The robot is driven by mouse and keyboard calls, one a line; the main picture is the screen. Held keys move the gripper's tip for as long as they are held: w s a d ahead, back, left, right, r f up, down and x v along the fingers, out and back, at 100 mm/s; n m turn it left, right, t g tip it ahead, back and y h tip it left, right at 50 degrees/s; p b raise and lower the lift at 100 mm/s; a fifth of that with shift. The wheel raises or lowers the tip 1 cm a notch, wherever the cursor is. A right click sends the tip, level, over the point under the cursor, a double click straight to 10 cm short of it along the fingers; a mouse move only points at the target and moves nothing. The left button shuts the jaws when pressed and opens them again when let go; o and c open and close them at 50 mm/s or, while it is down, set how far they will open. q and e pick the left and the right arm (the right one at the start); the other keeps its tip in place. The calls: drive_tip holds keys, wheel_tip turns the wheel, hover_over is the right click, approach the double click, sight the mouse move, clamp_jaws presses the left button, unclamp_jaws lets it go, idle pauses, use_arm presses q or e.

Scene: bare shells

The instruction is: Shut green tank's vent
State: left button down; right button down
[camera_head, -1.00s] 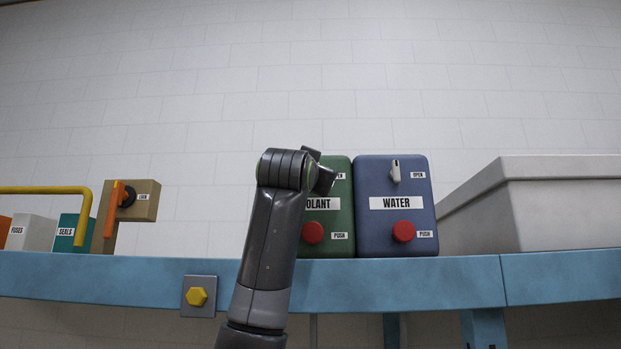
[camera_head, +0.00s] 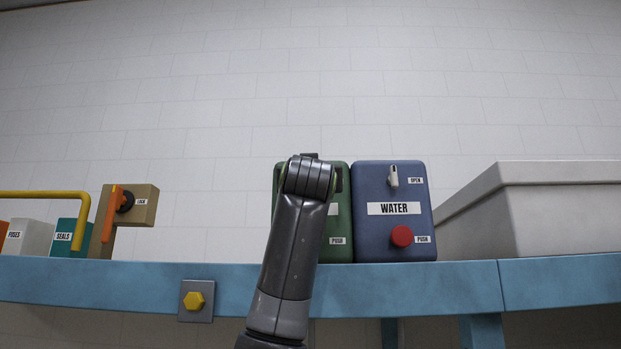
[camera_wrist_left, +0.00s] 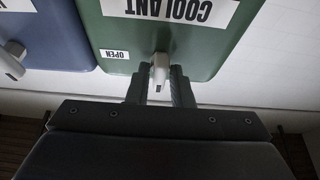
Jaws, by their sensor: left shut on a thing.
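The green tank (camera_head: 341,224) stands on the blue shelf, mostly hidden behind my left arm in the head view. In the left wrist view the tank (camera_wrist_left: 205,55) appears upside down, with its COOLANT label (camera_wrist_left: 172,9) and a small OPEN label (camera_wrist_left: 114,54). Its pale vent lever (camera_wrist_left: 160,68) shows between the fingers of my left gripper (camera_wrist_left: 156,82), which is shut on it. The lever points toward the gripper's palm. In the head view the lever, the red button and the gripper's fingers are hidden. My right gripper is not in view.
The blue WATER tank (camera_head: 370,233), with its own lever (camera_head: 393,175) and red button (camera_head: 402,236), stands close on the right. A large grey bin (camera_head: 550,205) is farther right. A yellow rail (camera_head: 50,193) and an orange-handled lock block (camera_head: 145,206) are left.

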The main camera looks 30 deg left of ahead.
use_arm(q)
drive_tip(key=c, duration=1.4)
unclamp_jaws()
drive_tip(key=shift+w, duration=0.1)
drive_tip(key=shift+c, duration=0.2)
drive_tip(key=shift+f, duration=0.1)
drive_tip(key=shift+s+d+f+b, duration=0.15)
drive_tip(key=shift+s+f+b, duration=0.05)
drive_tip(key=shift+s+b, duration=0.2)
drive_tip(key=b+v, duration=0.9)
drive_tip(key=v, duration=0.7)
drive_tip(key=shift+s+d+b, duration=0.15)
drive_tip(key=shift+s+b, duration=0.05)
drive_tip(key=shift+b, duration=0.15)
